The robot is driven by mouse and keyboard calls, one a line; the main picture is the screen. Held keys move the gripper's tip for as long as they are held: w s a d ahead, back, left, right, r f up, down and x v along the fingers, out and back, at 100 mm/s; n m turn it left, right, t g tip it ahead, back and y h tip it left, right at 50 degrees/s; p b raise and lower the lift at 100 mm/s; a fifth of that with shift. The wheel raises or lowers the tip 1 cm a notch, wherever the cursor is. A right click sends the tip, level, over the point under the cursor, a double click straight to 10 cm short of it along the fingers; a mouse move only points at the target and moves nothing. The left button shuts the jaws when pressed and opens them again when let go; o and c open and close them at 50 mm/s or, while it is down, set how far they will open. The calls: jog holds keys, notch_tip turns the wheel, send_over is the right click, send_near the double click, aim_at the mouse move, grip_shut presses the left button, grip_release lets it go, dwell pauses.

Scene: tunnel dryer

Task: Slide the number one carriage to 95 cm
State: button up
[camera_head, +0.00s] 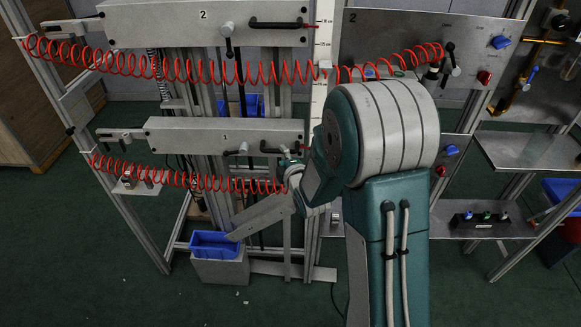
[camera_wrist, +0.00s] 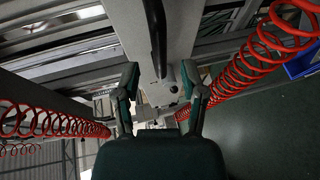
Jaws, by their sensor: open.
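The number one carriage (camera_head: 200,136) is a long grey plate marked "1", on the lower level of the frame. A black handle (camera_head: 278,149) and a small lever (camera_head: 240,150) are at its right part. My gripper (camera_head: 291,165) is close to the carriage's right end, partly hidden by my arm. In the wrist view, my gripper (camera_wrist: 160,71) is open, its fingers on either side of the black handle (camera_wrist: 155,35) in the picture. I cannot tell whether they touch it. A vertical white scale (camera_head: 323,45) stands right of the carriages; its lower part is partly hidden.
The number two carriage (camera_head: 160,25) is above. Red coiled hoses (camera_head: 150,68) hang across both levels. A blue bin (camera_head: 214,245) is below. A grey panel marked "2" (camera_head: 400,35) and a shelf with a button box (camera_head: 484,219) are at right.

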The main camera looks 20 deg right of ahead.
jog(key=v, duration=0.8)
jog(key=s+r+m+g, duration=0.5)
jog(key=s+m, duration=0.4)
jog(key=s, duration=0.3)
jog(key=s+a+r+m+g+h, duration=0.1)
jog(key=s+r+m+g, duration=0.4)
jog(key=s, duration=0.8)
notch_tip(320, 180, up, 2)
jog(key=m, duration=0.4)
jog(key=shift+r, duration=0.2)
jog(key=shift+a, duration=0.1)
